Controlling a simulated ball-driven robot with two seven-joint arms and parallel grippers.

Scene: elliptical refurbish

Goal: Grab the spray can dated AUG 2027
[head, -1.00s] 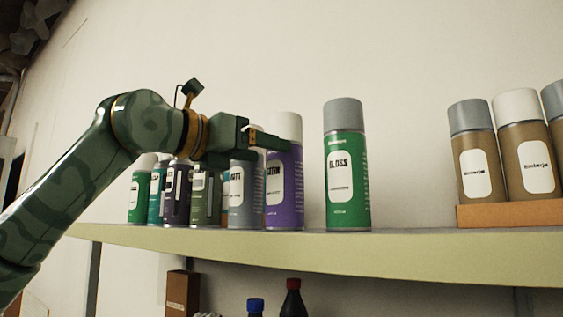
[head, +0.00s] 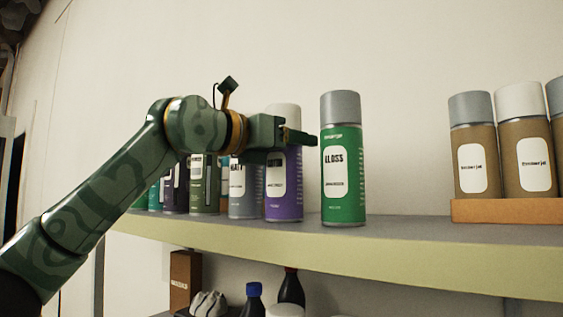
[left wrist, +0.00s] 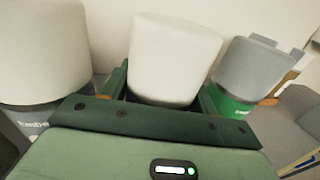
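A purple spray can (head: 285,205) with a white cap stands upright on the shelf. My left gripper (head: 298,140) is at its upper part, reaching in from the left and covering some of it. In the left wrist view, the white cap (left wrist: 172,62) shows between the two fingers, which look open with small gaps beside it. A green gloss can (head: 344,175) with a grey cap stands just right of the fingertips; its cap also shows in the left wrist view (left wrist: 248,68). I cannot read an AUG 2027 date on any can. My right gripper is not in view.
A grey can (head: 243,200) and several others stand in a row to the left, partly behind my arm. Brown cans (head: 474,165) stand on an orange riser (head: 510,211) at right. The shelf (head: 410,231) is bare between the green can and the riser. Bottles stand below.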

